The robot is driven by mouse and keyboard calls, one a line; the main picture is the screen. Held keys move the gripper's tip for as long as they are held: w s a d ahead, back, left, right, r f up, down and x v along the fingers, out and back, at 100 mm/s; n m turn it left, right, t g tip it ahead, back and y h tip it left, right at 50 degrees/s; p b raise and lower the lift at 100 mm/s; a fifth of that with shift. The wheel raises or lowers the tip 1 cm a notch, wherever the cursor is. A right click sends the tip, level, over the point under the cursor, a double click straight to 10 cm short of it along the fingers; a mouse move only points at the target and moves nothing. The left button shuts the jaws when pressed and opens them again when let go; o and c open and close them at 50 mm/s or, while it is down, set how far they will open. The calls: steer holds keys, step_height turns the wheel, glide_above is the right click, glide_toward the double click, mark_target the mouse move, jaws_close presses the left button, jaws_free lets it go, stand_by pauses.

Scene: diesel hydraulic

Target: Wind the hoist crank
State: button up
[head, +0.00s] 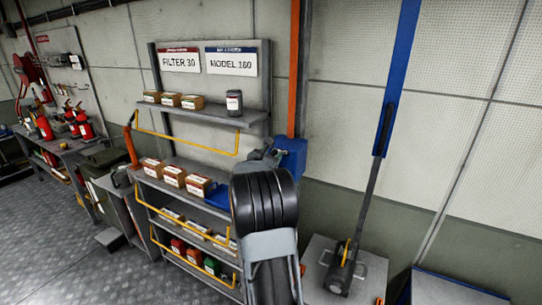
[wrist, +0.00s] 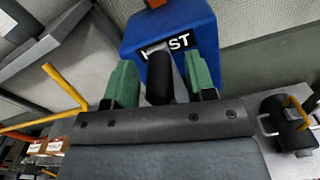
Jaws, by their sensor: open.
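The blue hoist box (head: 290,157) is mounted on the wall at the foot of the orange post. In the wrist view the hoist box (wrist: 185,35) carries a partly covered white-lettered label. A black crank grip (wrist: 160,80) sticks out towards me in front of the label. My gripper (wrist: 163,72) is open, with one green finger pad on each side of the grip. I cannot tell whether either pad touches it. In the head view my arm hides the crank and most of my gripper.
A shelf rack (head: 215,115) with boxes and yellow rails (head: 200,143) stands left of the hoist. A black cylinder with a yellow handle (head: 342,270) sits on a grey stand (head: 372,275) at right, below a blue post (head: 400,60). Open floor (head: 60,265) lies at left.

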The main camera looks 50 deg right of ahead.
jaws_close()
stand_by(0.3)
